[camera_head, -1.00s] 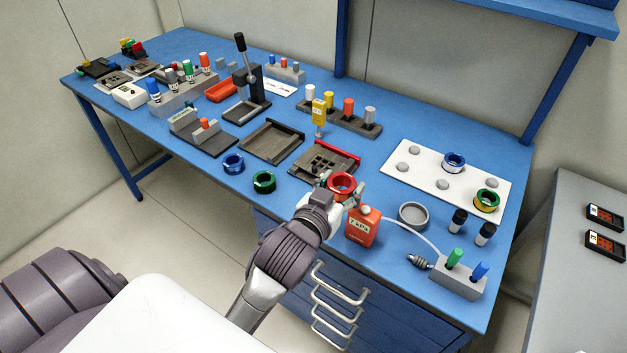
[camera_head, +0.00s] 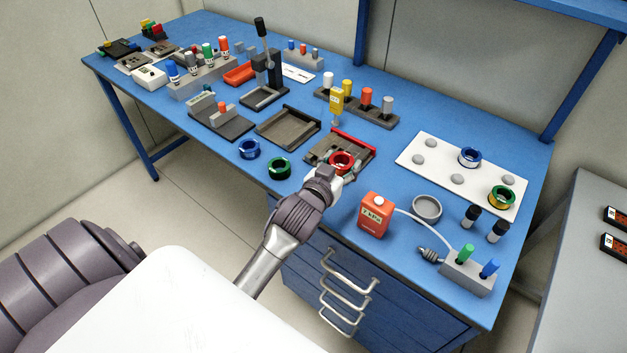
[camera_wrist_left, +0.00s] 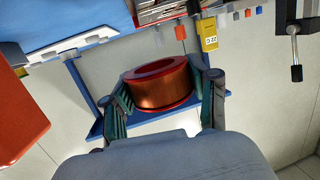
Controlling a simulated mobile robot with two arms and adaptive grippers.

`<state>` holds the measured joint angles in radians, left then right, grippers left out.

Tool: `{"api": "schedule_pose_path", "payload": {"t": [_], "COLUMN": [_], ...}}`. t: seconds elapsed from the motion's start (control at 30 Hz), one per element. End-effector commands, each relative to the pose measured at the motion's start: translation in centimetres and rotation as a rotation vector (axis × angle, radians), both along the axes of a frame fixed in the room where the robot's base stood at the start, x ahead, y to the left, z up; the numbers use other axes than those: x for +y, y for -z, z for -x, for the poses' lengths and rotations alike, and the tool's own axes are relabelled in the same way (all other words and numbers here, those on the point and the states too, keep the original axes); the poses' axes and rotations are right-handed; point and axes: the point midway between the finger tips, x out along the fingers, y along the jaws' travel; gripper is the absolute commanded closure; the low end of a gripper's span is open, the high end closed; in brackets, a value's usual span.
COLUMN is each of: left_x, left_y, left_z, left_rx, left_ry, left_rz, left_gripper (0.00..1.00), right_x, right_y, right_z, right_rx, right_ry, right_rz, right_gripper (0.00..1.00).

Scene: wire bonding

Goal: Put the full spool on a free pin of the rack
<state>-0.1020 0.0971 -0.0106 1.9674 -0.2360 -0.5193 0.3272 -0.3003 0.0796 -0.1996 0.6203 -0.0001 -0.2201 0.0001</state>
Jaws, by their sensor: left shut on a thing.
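My left gripper (camera_head: 341,168) is shut on a red spool (camera_head: 342,160). In the left wrist view the spool (camera_wrist_left: 160,88) shows red flanges and a thick copper winding, gripped from both sides by the fingers. In the head view it appears over the front of a dark tray with a red edge; its height above it is hard to tell. The rack looks to be the white board (camera_head: 440,168) at the right, with several grey round pins (camera_head: 457,179) bare. A blue spool (camera_head: 469,157) and a green-rimmed, gold-wound spool (camera_head: 502,197) sit on it. My right gripper is out of view.
An orange bottle (camera_head: 375,216), a grey round dish (camera_head: 427,208) and black-capped vials (camera_head: 471,216) stand between my gripper and the board's front side. A yellow tool (camera_head: 337,103) stands behind the dark tray (camera_head: 325,148). Blue (camera_head: 249,149) and green (camera_head: 279,168) rings lie left.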

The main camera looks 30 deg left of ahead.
Motion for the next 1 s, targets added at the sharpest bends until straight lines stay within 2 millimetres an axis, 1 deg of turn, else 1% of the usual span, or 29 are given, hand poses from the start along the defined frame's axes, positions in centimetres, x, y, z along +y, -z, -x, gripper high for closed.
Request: {"api": "schedule_pose_path", "payload": {"t": [0.03,0.13,0.2,0.33,0.43,0.57,0.63,0.73,1.0], "left_x": [1.2,3.2,4.3,5.6,5.9,5.9,5.9,5.9,5.8], "left_y": [0.7,2.0,2.7,3.6,4.1,6.0,6.5,7.3,7.5], "left_z": [0.6,1.5,2.0,2.5,2.7,2.7,2.7,2.7,2.7], "left_rx": [0.007,0.006,0.002,0.001,0.000,0.003,0.002,0.001,-0.001], "left_ry": [-0.001,0.000,0.000,0.000,0.000,-0.001,-0.002,0.000,0.001], "left_rz": [-0.006,-0.004,-0.004,-0.001,0.002,0.003,0.004,0.002,0.001], "left_gripper": [0.71,0.71,0.71,0.71,0.71,0.71,0.71,0.71,0.71], "right_x": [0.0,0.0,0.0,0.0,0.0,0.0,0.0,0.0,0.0], "right_y": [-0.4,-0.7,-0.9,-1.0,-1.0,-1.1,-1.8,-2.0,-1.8], "right_z": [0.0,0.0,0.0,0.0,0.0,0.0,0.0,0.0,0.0], "right_rx": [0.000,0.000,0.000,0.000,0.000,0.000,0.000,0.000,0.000], "right_ry": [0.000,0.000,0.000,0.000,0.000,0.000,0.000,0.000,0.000], "right_rz": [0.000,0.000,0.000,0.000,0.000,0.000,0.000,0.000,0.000], "right_gripper": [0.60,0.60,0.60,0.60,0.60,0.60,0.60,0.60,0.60]}}
